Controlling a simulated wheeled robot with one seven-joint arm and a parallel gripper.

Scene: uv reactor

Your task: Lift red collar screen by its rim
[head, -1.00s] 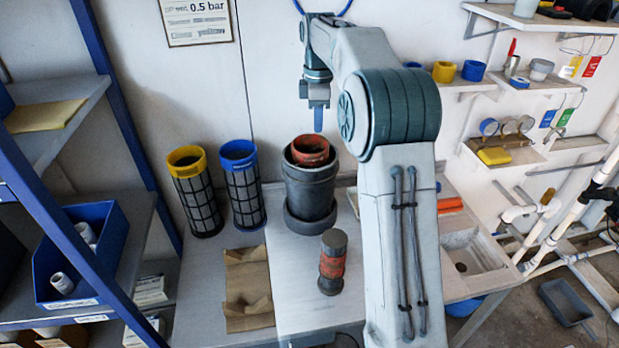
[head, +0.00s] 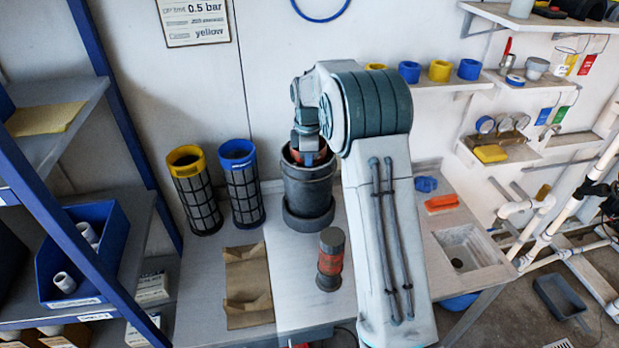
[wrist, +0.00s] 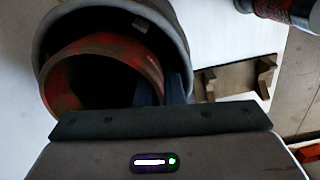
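The red collar screen (head: 322,152) sits inside a dark grey round housing (head: 309,185) on the bench. Only bits of its red collar show past my gripper in the head view. In the wrist view, the worn red rim (wrist: 97,50) is large and close, inside the grey housing's wall (wrist: 176,28). My gripper (head: 308,157) points down at the housing's mouth, at the collar. In the wrist view a bluish finger (wrist: 178,90) is at the collar's right side, inside the housing. The other finger is hidden, so I cannot tell whether the rim is gripped.
A yellow-collared screen (head: 194,190) and a blue-collared screen (head: 242,184) stand left of the housing. A short grey-and-red cylinder (head: 330,260) stands in front, right of a brown cradle (head: 247,285). A sink (head: 466,247) is at right. The bench between cradle and cylinder is clear.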

